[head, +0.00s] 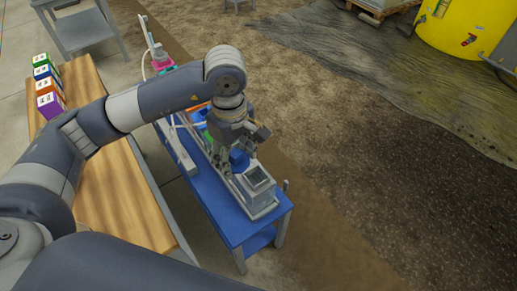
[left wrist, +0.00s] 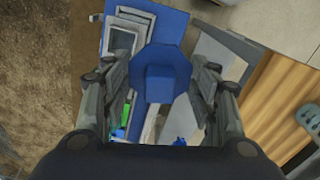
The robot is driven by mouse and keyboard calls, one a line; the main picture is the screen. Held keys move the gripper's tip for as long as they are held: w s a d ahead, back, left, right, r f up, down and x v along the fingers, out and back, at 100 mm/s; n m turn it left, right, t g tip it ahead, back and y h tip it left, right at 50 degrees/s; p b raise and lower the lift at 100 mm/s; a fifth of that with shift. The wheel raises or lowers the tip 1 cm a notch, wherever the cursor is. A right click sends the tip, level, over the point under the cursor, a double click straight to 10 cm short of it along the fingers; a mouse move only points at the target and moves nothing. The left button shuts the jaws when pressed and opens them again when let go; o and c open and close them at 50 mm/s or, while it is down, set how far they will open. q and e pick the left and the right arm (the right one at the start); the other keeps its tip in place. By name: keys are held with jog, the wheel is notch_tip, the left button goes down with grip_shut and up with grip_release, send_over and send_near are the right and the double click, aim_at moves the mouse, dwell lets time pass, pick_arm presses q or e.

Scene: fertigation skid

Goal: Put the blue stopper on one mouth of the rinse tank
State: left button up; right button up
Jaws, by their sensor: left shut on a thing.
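My left gripper (head: 238,150) is shut on the blue stopper (head: 239,160) and points down over the blue bench. In the left wrist view, the blue stopper (left wrist: 161,72) shows as an eight-sided plate with a square block on it, between the fingers of the left gripper (left wrist: 162,85). A grey box-like tank with square mouths, seemingly the rinse tank (head: 258,181), stands at the near end of the bench. It also shows at the upper left of the left wrist view (left wrist: 122,40), beside the stopper, which hides part of what lies below. My right gripper is not in view.
The blue bench (head: 222,212) also carries green, orange and blue items, partly hidden behind my arm. A wooden table (head: 125,190) with several coloured boxes (head: 46,82) is at left. A yellow tank (head: 460,30) stands far right. Open soil lies right of the bench.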

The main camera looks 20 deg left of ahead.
pick_arm(q)
jog(key=w+d+f+n+p, duration=0.15)
jog(key=w+f+n, duration=0.25)
jog(key=n, duration=1.3)
jog(key=w+d+f+n+p, duration=0.15)
jog(key=w+f+n, duration=0.3)
jog(key=n, duration=1.15)
notch_tip(320, 180, down, 10)
jog(key=b, duration=0.7)
jog(key=shift+a+r+n, duration=0.2)
jog(key=shift+a+n, duration=0.1)
jog(key=shift+a, duration=0.1)
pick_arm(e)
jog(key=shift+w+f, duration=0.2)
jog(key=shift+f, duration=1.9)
pick_arm(q)
jog(key=o, duration=1)
jog(key=shift+c, duration=0.2)
